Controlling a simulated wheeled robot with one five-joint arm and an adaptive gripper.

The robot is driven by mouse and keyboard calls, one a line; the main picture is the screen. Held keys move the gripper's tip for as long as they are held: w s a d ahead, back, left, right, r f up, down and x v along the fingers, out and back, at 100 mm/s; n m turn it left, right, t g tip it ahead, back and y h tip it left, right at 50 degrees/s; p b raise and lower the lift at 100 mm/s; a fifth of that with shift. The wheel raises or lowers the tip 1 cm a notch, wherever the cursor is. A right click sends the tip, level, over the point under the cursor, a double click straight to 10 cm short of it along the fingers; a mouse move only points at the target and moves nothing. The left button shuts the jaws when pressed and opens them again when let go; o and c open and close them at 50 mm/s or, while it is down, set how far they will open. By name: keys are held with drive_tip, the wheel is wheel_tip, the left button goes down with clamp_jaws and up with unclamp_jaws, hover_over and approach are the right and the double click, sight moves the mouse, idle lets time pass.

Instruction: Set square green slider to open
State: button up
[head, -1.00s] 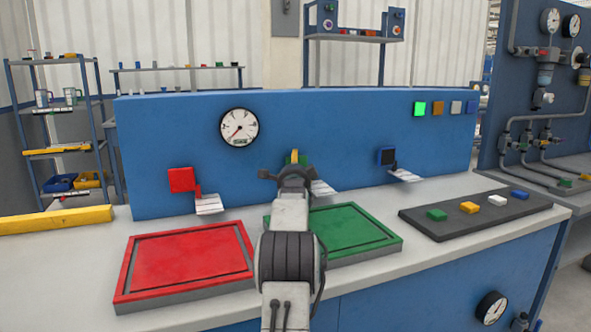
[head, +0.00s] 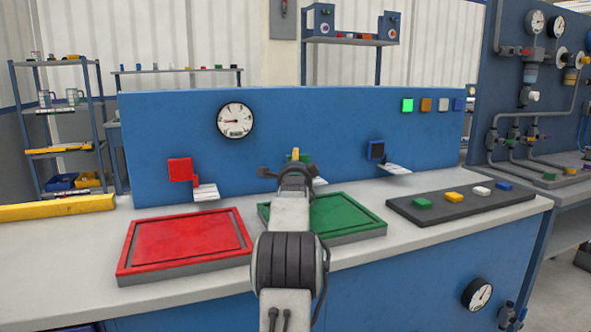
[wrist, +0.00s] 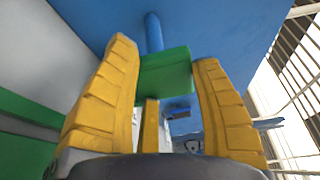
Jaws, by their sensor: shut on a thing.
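The square green slider (wrist: 166,73) is a green block on a blue rod coming from the blue panel. It sits between the yellow fingers of my gripper (wrist: 163,60) in the wrist view, and the fingers are shut on it. In the head view my gripper (head: 293,172) is at the panel's middle and hides most of the slider; only a bit of green (head: 304,158) shows beside a yellow fingertip. A white label plate below it is mostly hidden.
A round gauge (head: 235,120) is above. Red (head: 186,246) and green (head: 340,217) trays and a dark button board (head: 460,210) lie on the bench.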

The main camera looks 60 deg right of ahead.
drive_tip(key=o, duration=0.8)
drive_tip(key=shift+s+d+f, duration=0.1)
drive_tip(key=shift+s+d, duration=0.2)
drive_tip(key=shift+s, duration=0.1)
drive_tip(key=shift+o, duration=1.4)
drive_tip(key=shift+s+d+f, duration=0.1)
drive_tip(key=shift+s, duration=0.05)
drive_tip(key=o, duration=0.3)
drive_tip(key=shift+v, duration=5.95)
